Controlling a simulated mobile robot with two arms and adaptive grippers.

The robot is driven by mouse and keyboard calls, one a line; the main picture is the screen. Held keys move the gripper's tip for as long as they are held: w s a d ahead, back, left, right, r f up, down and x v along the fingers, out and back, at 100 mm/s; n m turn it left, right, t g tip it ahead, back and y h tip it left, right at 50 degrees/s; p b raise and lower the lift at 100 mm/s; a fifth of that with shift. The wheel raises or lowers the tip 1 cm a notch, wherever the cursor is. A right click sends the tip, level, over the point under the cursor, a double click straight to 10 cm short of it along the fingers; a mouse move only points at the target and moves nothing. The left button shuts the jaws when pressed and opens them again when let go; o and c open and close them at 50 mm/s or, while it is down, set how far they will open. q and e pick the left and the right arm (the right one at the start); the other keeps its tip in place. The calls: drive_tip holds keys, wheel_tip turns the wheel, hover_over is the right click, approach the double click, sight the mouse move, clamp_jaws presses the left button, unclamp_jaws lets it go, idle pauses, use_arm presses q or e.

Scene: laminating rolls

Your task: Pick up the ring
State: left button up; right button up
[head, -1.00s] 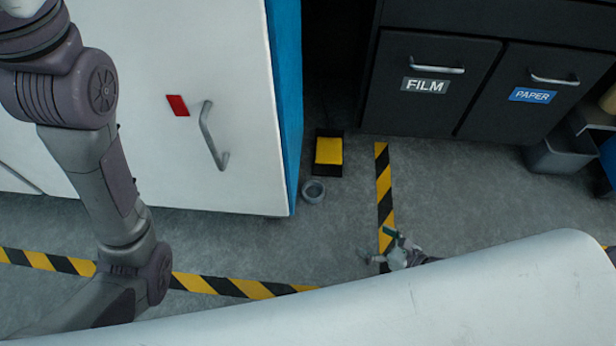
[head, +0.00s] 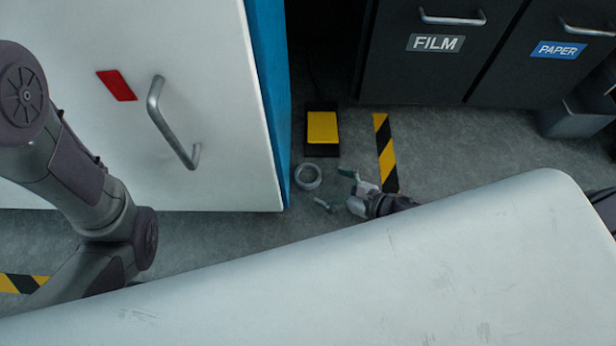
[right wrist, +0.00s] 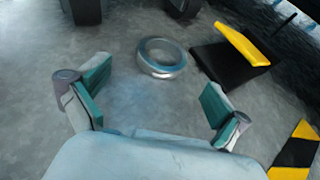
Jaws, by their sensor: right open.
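The grey ring (head: 308,187) lies flat on the floor beside the white cabinet's blue side and just in front of the yellow pedal. In the right wrist view the ring (right wrist: 161,71) is beyond the fingertips, a little right of the middle. My right gripper (head: 334,188) is open and empty, close to the right of the ring and apart from it. Its two green-padded fingers (right wrist: 152,85) stand wide apart in the right wrist view. My left arm shows at the left of the head view, but its gripper is out of sight.
A yellow and black pedal (head: 322,128) sits behind the ring. The white cabinet (head: 225,120) stands left. Dark FILM and PAPER drawers (head: 430,75) are at the back right. A scuffed white surface (head: 400,280) fills the foreground and hides part of my right arm.

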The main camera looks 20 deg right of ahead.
sight(318, 181)
drive_tip(key=b+x, duration=0.4)
drive_tip(key=shift+w+d+f, duration=0.1)
drive_tip(key=shift+w+f, duration=0.1)
drive_tip(key=shift+f, duration=0.1)
drive_tip(key=shift+w+a, duration=0.25)
drive_tip(key=shift+w, duration=0.1)
drive_tip(key=c, duration=1.2)
